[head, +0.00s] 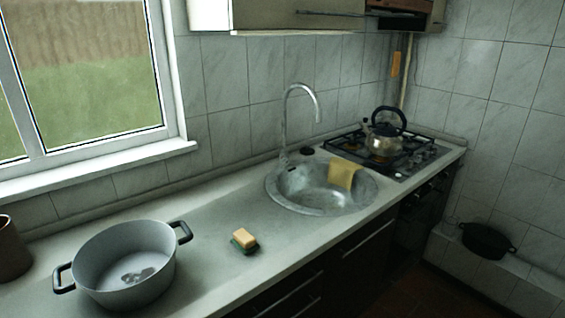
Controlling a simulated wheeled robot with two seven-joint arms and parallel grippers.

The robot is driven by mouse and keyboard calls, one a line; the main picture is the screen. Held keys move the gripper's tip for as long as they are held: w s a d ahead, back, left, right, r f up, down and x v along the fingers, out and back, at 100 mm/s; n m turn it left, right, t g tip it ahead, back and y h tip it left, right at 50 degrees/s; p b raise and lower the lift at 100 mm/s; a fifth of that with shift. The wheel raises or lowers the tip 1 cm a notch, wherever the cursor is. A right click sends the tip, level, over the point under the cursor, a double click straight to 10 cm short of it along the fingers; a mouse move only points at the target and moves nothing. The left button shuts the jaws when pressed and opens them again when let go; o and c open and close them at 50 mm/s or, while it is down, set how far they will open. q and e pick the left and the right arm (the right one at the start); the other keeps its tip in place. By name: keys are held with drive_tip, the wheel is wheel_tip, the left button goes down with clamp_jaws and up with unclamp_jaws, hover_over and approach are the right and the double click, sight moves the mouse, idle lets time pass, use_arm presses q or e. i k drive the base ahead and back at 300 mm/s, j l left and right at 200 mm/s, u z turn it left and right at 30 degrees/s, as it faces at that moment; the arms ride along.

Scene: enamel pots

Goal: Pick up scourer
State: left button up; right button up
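The scourer (244,241) lies on the worktop in the head view, between the large pot and the sink. It has a yellow-orange upper part and a dark green lower part that shows along its left and front edges. Neither of my grippers is in view. Nothing covers the scourer.
A large grey pot (152,290) with two black handles stands left of the scourer. A round metal sink (300,205) with a tall tap (285,122) and a yellow cloth (343,174) lies to the right. A kettle (384,138) stands on the hob. The counter (215,212) around the scourer is clear.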

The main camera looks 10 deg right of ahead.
sight(245, 242)
drive_tip(key=i+l+u, duration=0.2)
drive_tip(key=u, duration=0.3)
drive_tip(key=i+l+u, duration=0.6)
drive_tip(key=l+u, duration=0.15)
drive_tip(key=u, duration=0.2)
